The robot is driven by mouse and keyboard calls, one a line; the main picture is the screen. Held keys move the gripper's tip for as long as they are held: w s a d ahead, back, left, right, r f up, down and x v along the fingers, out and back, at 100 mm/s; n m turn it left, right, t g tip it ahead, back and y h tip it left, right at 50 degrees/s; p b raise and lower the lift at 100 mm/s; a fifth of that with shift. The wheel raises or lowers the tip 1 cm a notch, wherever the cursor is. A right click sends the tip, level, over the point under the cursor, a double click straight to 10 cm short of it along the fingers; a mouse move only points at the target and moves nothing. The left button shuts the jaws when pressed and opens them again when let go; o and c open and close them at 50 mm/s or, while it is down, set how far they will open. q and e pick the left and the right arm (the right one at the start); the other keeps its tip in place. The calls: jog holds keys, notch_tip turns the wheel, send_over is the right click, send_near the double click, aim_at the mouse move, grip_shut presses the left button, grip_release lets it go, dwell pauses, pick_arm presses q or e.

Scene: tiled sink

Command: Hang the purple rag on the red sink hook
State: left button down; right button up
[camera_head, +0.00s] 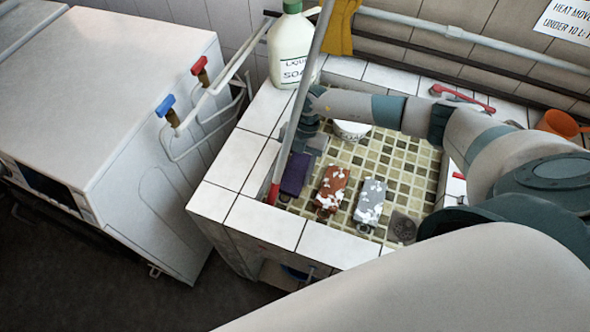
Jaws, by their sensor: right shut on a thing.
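The purple rag (296,174) is at the left inside of the tiled sink, just below my right gripper (305,142). My right gripper reaches in from the right, points down and is shut on the purple rag; its fingers are small and partly hidden by a grey pole. A small red piece (273,193) shows at the sink's left front edge, at the pole's lower end; I cannot tell whether it is the red hook or part of the pole. My left gripper is not in view.
A red-and-white cloth-like item (331,187) and a grey-and-white one (370,201) are right of the rag. The grey pole (303,100) slants past my gripper. A soap bottle (291,48) stands on the back-left rim. A white bowl (352,130) is in the sink.

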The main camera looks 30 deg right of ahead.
aim_at(296, 173)
jog(key=shift+f, duration=0.1)
jog(key=o, duration=1)
jog(key=shift+o, duration=0.2)
jog(key=shift+f+b, duration=0.15)
jog(key=shift+b, duration=0.2)
jog(key=b+v, duration=0.2)
jog(key=v, duration=0.1)
jog(key=b+v, duration=0.1)
jog(key=v, duration=0.1)
jog(key=shift+w+d+f, duration=0.15)
jog(key=shift+w+d, duration=0.15)
jog(key=shift+d, duration=0.1)
jog(key=w+d+b, duration=0.1)
jog(key=w+d, duration=0.1)
jog(key=w+d+b, duration=0.1)
jog(key=d+b, duration=0.1)
jog(key=d, duration=0.1)
jog(key=w+d+b, duration=0.2)
jog(key=d, duration=0.1)
jog(key=shift+w+d, duration=0.2)
jog(key=shift+w, duration=0.1)
jog(key=shift+w+d, duration=0.25)
jog(key=shift+d, duration=0.15)
jog(key=shift+r, duration=0.25)
